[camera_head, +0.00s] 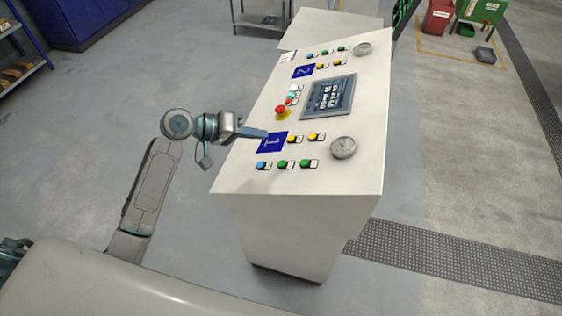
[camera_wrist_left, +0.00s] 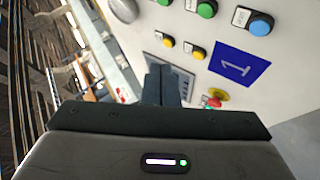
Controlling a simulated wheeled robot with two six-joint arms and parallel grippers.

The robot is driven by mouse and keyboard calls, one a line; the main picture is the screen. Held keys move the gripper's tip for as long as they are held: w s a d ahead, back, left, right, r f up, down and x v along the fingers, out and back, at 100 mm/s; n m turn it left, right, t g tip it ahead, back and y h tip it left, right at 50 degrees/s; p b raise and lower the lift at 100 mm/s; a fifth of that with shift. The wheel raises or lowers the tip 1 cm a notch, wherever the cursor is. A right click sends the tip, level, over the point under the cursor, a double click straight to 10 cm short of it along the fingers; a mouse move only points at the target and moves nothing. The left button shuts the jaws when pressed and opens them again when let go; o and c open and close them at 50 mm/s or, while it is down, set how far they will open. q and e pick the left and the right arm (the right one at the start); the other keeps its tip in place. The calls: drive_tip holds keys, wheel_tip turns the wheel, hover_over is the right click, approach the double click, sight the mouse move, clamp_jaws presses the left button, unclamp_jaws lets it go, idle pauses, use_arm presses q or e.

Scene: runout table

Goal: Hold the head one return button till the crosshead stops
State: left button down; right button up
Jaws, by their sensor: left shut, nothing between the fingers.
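The control console (camera_head: 235,178) has a blue plate marked 1 (camera_head: 271,142), which also shows in the left wrist view (camera_wrist_left: 233,67). Beside it are two yellow buttons (camera_head: 303,138), seen in the wrist view (camera_wrist_left: 182,48) too. Below is a row with a blue button (camera_head: 262,165) and two green buttons (camera_head: 293,164). The button labels are too small to read, so I cannot tell which is return. My left gripper (camera_head: 264,133) is shut and empty, its tips over the upper edge of the 1 plate. I cannot tell whether they touch the panel. My right gripper is out of view.
A red emergency button (camera_head: 281,111) on yellow stands just above the gripper, with a display screen (camera_head: 330,97) to the right. A round dial (camera_head: 342,148) is right of the yellow buttons. A second group, with a plate marked 2 (camera_head: 303,71), lies farther up.

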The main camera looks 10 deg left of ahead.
sight(282, 164)
use_arm(q)
drive_tip(key=shift+w+r, duration=0.1)
drive_tip(key=shift+r, duration=0.2)
drive_tip(key=shift+f, duration=0.1)
drive_tip(key=d+f+b, duration=0.1)
drive_tip(key=f, duration=0.1)
drive_tip(key=d+f+b, duration=0.1)
drive_tip(key=f+b, duration=0.1)
drive_tip(key=d+f+b, duration=0.1)
drive_tip(key=f+b, duration=0.1)
drive_tip(key=shift+f, duration=0.25)
drive_tip(key=shift+d+f+b, duration=0.3)
drive_tip(key=shift+f+b, duration=0.15)
drive_tip(key=shift+f, duration=0.1)
drive_tip(key=shift+d+f, duration=0.1)
drive_tip(key=shift+f, duration=0.05)
